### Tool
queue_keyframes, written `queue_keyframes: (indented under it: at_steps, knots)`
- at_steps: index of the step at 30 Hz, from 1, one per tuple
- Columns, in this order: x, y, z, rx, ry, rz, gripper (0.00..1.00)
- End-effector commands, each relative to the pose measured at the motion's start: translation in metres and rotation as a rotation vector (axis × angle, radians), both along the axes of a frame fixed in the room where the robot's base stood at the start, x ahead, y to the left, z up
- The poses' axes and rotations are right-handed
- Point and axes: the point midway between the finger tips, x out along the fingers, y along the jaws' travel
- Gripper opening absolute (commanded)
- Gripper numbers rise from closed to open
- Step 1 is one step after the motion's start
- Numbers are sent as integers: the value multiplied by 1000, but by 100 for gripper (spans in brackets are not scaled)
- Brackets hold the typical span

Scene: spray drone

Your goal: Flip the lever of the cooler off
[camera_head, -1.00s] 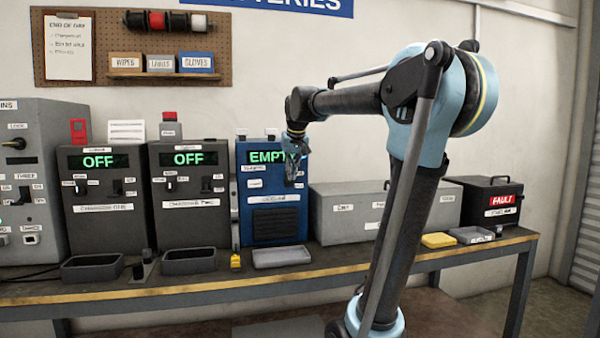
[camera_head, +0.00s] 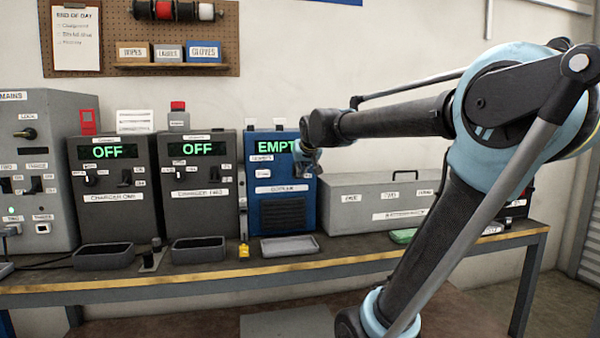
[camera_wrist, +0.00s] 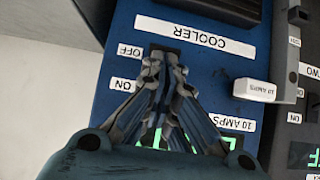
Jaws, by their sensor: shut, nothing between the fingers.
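The blue cooler unit (camera_head: 266,215) stands on the bench, its green display partly hidden by my gripper. In the wrist view its panel is upside down, with the COOLER label (camera_wrist: 195,33), an OFF label (camera_wrist: 130,51) and an ON label (camera_wrist: 125,84). My gripper (camera_wrist: 164,62) is shut and empty, its fingertips at the dark lever slot beside these labels. The lever is hidden behind the fingers, so its position and any contact cannot be told. In the head view my gripper (camera_head: 306,160) is at the cooler's upper right.
Two dark chargers (camera_head: 115,205) (camera_head: 196,205) reading OFF stand left of the cooler. A long grey box (camera_head: 350,222) is close on its right. A white 10 AMPS tag (camera_wrist: 254,90) is near my fingers.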

Motion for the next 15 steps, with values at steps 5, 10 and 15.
queue_keyframes:
  at_steps: [5, 10, 15]
  knots:
    - [0, 0, 8, 0, 1, 0, 0]
    - [0, 0, 12, 0, 1, 0, 0]
    - [0, 0, 12, 0, 1, 0, 0]
